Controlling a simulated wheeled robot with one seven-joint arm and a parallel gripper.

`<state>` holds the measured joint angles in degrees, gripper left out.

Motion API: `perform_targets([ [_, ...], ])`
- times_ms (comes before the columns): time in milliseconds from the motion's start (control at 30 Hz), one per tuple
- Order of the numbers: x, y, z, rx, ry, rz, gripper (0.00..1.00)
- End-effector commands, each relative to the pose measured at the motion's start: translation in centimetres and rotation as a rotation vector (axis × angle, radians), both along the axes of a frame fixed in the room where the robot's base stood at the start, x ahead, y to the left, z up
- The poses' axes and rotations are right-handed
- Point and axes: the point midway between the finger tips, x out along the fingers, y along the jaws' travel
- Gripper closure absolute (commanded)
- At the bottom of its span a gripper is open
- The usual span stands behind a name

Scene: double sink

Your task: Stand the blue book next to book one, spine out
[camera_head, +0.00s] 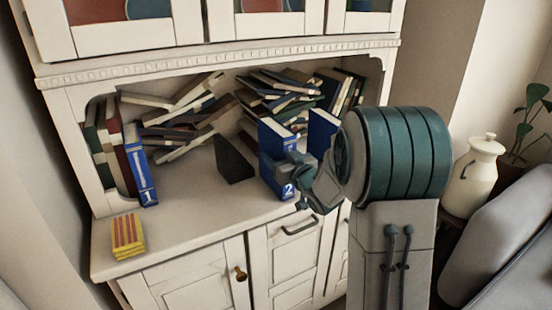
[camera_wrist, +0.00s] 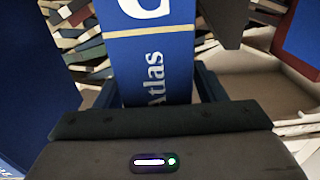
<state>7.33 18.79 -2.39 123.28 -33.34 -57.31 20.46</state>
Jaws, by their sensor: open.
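Book one (camera_head: 141,175) is blue with a white 1 on its spine. It leans slightly against the row of books at the cabinet's left end. The blue book (camera_head: 280,140), marked 2 low on its spine, stands upright on the ledge, right of the middle. My gripper (camera_head: 290,172) is at its lower front, partly covering it. In the wrist view, a blue spine reading "Atlas" (camera_wrist: 152,75) lies between my open fingers (camera_wrist: 156,88), with a narrow gap visible at the right finger. Whether either finger touches it is unclear.
Another blue book (camera_head: 322,128) stands just to the right. A dark wedge-shaped bookend (camera_head: 234,160) stands left of the blue book. Jumbled books (camera_head: 180,120) fill the back. A yellow-and-red striped block (camera_head: 128,235) sits at the front left. The ledge between book one and the bookend is mostly clear.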

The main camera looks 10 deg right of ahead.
Motion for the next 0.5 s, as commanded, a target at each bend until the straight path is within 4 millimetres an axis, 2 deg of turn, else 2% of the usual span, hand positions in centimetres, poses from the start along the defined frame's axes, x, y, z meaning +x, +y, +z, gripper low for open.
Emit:
perform_targets([
  [133,-0.02,0.00,0.00,0.000,0.000,0.000,0.36],
  [367,-0.05,-0.02,0.00,0.000,0.000,0.000,1.00],
  [500,-0.02,-0.02,0.20,0.000,-0.004,0.000,1.00],
])
